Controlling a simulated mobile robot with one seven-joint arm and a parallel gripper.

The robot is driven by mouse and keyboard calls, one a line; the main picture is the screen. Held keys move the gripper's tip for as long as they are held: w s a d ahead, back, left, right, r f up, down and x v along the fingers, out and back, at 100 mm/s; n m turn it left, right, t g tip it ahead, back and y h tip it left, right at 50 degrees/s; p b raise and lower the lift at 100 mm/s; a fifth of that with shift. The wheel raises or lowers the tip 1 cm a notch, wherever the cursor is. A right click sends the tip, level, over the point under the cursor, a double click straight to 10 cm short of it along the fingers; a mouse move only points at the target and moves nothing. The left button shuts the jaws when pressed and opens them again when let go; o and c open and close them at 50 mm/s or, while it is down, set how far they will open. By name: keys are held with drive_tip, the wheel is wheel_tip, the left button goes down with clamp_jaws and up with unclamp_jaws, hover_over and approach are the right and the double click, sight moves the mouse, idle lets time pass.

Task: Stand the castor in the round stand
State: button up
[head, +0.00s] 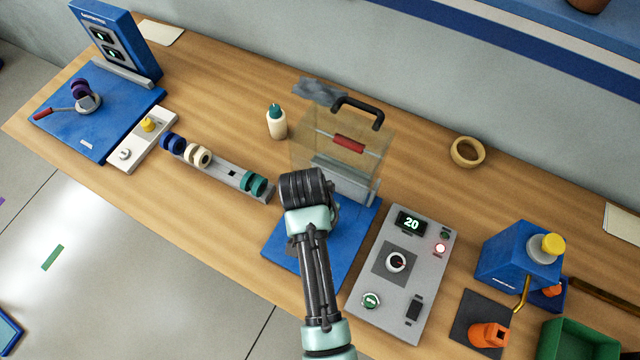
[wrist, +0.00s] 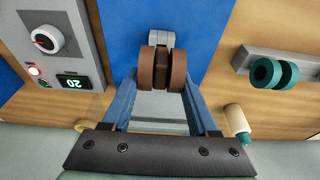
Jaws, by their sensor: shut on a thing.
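In the wrist view, a castor (wrist: 162,70) with two brown wheels and a grey mount sits between the fingers of my gripper (wrist: 161,85). The fingers are shut on it, with the blue base plate behind it. In the head view my wrist covers the castor and the fingertips, above the blue plate (head: 292,252) in front of the clear-walled guard box (head: 378,150). A tan ring, which looks like the round stand (head: 456,157), lies on the bench to the right of the box, apart from my gripper. Its hollow is empty.
A grey control box (head: 418,290) reading 20 stands right of the blue plate. A rack (head: 221,177) with blue, cream and teal castors is on the left, with a white bottle (head: 277,126) behind it. A blue machine (head: 508,252) stands at right. Bench around the ring is clear.

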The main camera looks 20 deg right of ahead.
drive_tip(key=shift+r+p, duration=0.3)
drive_tip(key=shift+r, duration=0.1)
wheel_tip(320, 180, up, 4)
drive_tip(key=p, duration=0.4)
idle(0.3)
drive_tip(key=shift+s+d, duration=0.1)
